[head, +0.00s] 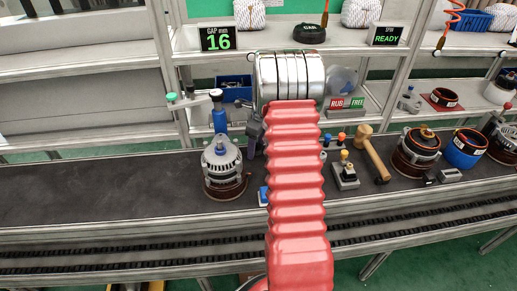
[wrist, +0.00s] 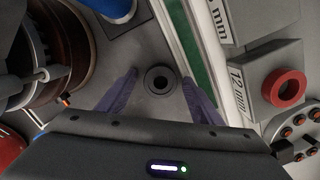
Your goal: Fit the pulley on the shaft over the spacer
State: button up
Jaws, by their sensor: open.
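My gripper (wrist: 159,78) is open, with its two fingers apart on either side of a small dark grey round piece with a central hole (wrist: 160,80). I cannot tell whether this piece is the pulley or a spacer, or whether a finger touches it. A red ring (wrist: 284,87), perhaps a spacer, lies on a grey block marked 12 mm at the right of the wrist view. An alternator (head: 222,165) stands upright on a brown base in the head view, its top end facing up. In the head view my gripper (head: 255,132) is partly hidden by my red arm.
A blue-and-grey press-like fixture (head: 219,118) stands behind the alternator. A mallet (head: 371,153), a small lever fixture (head: 345,172) and further round units (head: 417,150) are to the right. The dark bench (head: 90,190) is clear on the left. Shelves rise behind.

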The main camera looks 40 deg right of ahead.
jog(key=shift+c, duration=0.5)
jog(key=c, duration=1.2)
